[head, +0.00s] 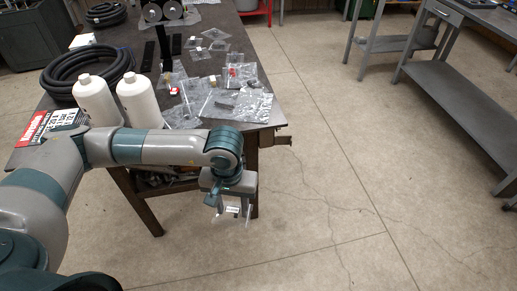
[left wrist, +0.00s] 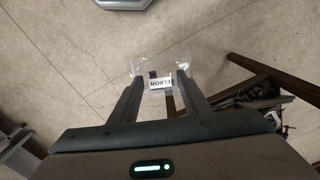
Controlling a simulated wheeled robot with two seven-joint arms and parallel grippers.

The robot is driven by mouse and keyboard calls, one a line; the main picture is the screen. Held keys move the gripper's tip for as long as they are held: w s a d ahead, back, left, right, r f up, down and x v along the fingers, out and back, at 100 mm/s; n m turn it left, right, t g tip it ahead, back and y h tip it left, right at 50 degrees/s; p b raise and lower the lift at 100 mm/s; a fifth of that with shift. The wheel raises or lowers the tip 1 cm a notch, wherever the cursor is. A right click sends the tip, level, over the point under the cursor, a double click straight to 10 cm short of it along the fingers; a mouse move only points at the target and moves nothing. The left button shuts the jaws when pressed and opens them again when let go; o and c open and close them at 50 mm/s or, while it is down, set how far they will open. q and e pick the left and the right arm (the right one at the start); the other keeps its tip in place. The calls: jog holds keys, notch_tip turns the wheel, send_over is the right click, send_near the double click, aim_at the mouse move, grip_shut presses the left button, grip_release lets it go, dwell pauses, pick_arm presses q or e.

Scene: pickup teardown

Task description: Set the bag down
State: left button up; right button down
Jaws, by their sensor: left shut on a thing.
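The bag (head: 233,210) is a small clear plastic bag with a white printed label. My left gripper (head: 231,202) is shut on it and holds it in the air off the table's front edge, over the floor. In the left wrist view the bag (left wrist: 155,68) shows between and beyond the fingertips of my left gripper (left wrist: 160,84), its label facing the camera. My right gripper is not in view.
Several clear bags, one with a red part (head: 233,72), lie on the dark table (head: 215,146). Two white bottles (head: 139,100), a coiled black hose (head: 85,72) and a red-and-white sign (head: 48,126) stand or lie left. Open floor (head: 340,200) is right; grey benches (head: 455,85) stand beyond.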

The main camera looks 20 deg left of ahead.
pick_arm(q)
jog(key=shift+s+f+m, duration=0.85)
jog(key=shift+s+m, duration=0.05)
jog(key=shift+m, duration=0.2)
